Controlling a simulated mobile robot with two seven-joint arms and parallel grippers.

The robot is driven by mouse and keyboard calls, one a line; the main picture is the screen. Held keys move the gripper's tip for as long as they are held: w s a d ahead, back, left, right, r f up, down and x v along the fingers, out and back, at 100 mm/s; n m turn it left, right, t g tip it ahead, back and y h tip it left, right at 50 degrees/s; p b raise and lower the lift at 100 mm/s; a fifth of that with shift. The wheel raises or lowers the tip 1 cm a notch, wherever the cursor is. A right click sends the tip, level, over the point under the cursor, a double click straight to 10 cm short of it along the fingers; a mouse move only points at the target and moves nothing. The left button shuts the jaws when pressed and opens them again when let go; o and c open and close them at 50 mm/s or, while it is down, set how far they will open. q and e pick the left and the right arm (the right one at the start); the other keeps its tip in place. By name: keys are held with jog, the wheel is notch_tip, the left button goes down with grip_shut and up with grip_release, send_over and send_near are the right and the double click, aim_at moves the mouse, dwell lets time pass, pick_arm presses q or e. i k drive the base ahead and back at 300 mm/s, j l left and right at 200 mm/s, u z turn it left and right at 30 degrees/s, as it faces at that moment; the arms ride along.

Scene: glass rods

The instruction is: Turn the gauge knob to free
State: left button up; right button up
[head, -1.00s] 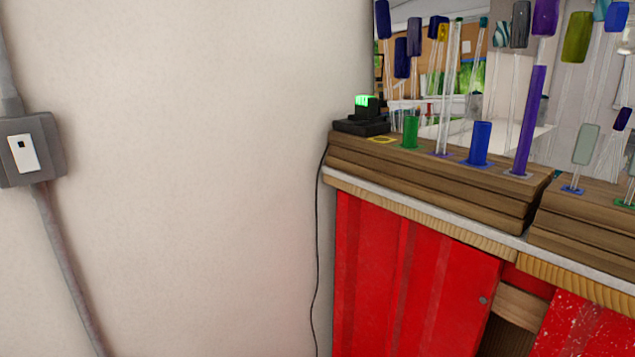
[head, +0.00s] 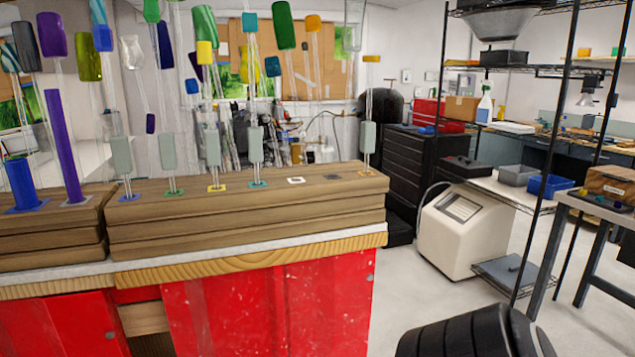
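No gauge or gauge knob can be made out in the head view. The wooden rod stand (head: 250,208) lies along the top of the red bench (head: 270,315). Clear glass rods with coloured ends stand upright in it, among them a purple one (head: 64,148) and a blue one (head: 20,185) at the left. Several pale grey-green sleeves, such as the one at the right end (head: 369,137), sit on rods with coloured base plates. Neither of my grippers shows.
Beyond the bench's right end is pale floor (head: 430,285). A black drawer cabinet (head: 425,170) stands behind. A white machine (head: 462,232) sits beside a black wire rack (head: 566,130). A grey table (head: 600,206) with a wooden box (head: 610,185) is at the right edge.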

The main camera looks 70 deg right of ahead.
aim_at(308, 157)
jog(key=l+z, duration=0.15)
jog(key=l, duration=0.8)
jog(key=k+l+z, duration=0.15)
jog(key=l, duration=0.75)
jog(key=i+l+z, duration=0.2)
jog(key=l, duration=0.75)
jog(key=l+z, duration=0.15)
jog(key=l, duration=0.8)
jog(key=u, duration=0.6)
jog(key=l+u, duration=0.6)
jog(key=u, duration=0.2)
